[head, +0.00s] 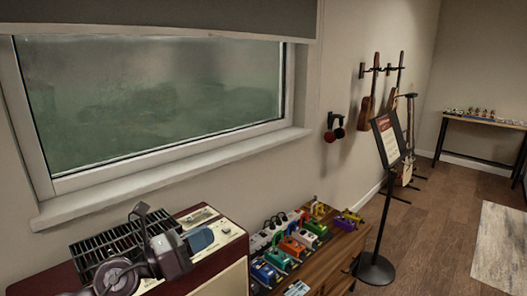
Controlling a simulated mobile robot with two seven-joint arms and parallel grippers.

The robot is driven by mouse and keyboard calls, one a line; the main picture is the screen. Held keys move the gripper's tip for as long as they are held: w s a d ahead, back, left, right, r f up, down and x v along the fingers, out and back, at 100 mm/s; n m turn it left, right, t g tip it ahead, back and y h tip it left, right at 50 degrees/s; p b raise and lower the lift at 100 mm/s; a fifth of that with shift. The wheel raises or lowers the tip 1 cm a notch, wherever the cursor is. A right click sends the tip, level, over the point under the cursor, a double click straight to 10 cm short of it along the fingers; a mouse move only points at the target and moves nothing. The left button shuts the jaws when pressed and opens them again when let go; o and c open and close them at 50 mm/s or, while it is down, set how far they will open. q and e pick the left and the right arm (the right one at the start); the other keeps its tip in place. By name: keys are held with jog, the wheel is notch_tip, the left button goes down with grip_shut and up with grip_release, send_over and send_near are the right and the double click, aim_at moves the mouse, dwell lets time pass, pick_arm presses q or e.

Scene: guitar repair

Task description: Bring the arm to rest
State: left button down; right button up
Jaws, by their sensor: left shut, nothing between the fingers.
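My left arm comes in at the lower left, low in front of the dark red amplifier (215,277). My left gripper (141,213) is dark grey, shut and empty. Its fingers point up and away, over the black grille on top of the amplifier. I cannot tell how much height lies between the gripper and the grille. My right gripper is not in view.
A blue-grey object (200,240) lies on the amplifier, right of my gripper. A wooden cabinet (330,262) bears several colourful pedals (291,246). A black stand (375,268) with a sign (388,138) stands farther right. The window sill (180,172) runs behind. Wooden floor (430,220) is open at right.

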pick_arm(q)
jog(key=s+a+f+n+t+y, duration=0.25)
jog(key=a+n+y, duration=0.4)
jog(key=n, duration=0.45)
jog(key=s+a+f+n+t+y, duration=0.1)
jog(key=s+a+f+n+y, duration=0.5)
jog(key=n, duration=0.6)
jog(key=s+a+f+n+t+y, duration=0.15)
jog(key=a+n+y, duration=0.25)
jog(key=n+y, duration=0.5)
jog(key=s+d+f+n+g+h, duration=0.1)
jog(key=s+f+n+g+h, duration=0.1)
jog(key=s+f+n+g, duration=0.65)
jog(key=s+f+n+g+h, duration=0.3)
jog(key=s+f+g, duration=0.2)
jog(key=s, duration=0.7)
jog(key=w+f+t, duration=0.7)
jog(key=f+t, duration=0.1)
jog(key=f, duration=0.2)
jog(key=shift+w+f+m, duration=0.2)
jog(key=shift+w+m, duration=0.15)
jog(key=shift+m, duration=0.1)
jog(key=shift+t+h, duration=0.25)
